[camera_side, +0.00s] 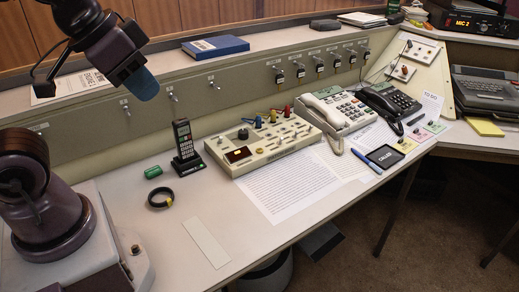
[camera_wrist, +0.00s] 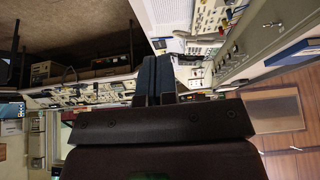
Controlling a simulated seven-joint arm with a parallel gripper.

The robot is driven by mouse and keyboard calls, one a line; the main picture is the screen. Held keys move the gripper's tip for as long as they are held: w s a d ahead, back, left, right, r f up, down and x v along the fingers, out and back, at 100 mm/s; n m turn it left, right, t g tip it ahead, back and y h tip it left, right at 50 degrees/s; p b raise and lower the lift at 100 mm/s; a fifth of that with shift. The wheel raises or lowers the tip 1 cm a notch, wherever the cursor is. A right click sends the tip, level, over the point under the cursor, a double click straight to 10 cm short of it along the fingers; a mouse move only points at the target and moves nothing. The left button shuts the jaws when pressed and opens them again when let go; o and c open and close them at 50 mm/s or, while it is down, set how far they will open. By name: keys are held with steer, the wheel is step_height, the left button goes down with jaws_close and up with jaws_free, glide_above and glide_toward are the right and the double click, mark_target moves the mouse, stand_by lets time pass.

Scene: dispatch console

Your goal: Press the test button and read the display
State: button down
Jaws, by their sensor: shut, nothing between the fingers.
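A beige tester box (camera_side: 264,143) sits mid-desk in the side view, with a dark knob, several switches and coloured posts on top. Its small display (camera_side: 238,155) shows red digits too small to read. I cannot tell which control is the test button. My gripper (camera_side: 143,86) hangs high at the upper left, above and left of the box, touching nothing. Its blue fingers (camera_wrist: 156,80) are shut and empty in the wrist view. A box with coloured posts (camera_wrist: 208,20) shows at the top of that view.
A handset in a stand (camera_side: 185,146), green cylinder (camera_side: 153,172) and black ring (camera_side: 160,198) lie left of the box. A blue book (camera_side: 215,47) rests on the ledge. The front-left desk is mostly clear.

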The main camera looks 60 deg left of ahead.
stand_by(0.3)
steer(key=n+t+y, duration=0.2)
steer(key=n+t, duration=0.1)
steer(key=n, duration=0.8)
glide_above(258, 149)
step_height(258, 149, down, 20)
steer(key=shift+f, duration=0.2)
steer(key=shift+f, duration=4.45)
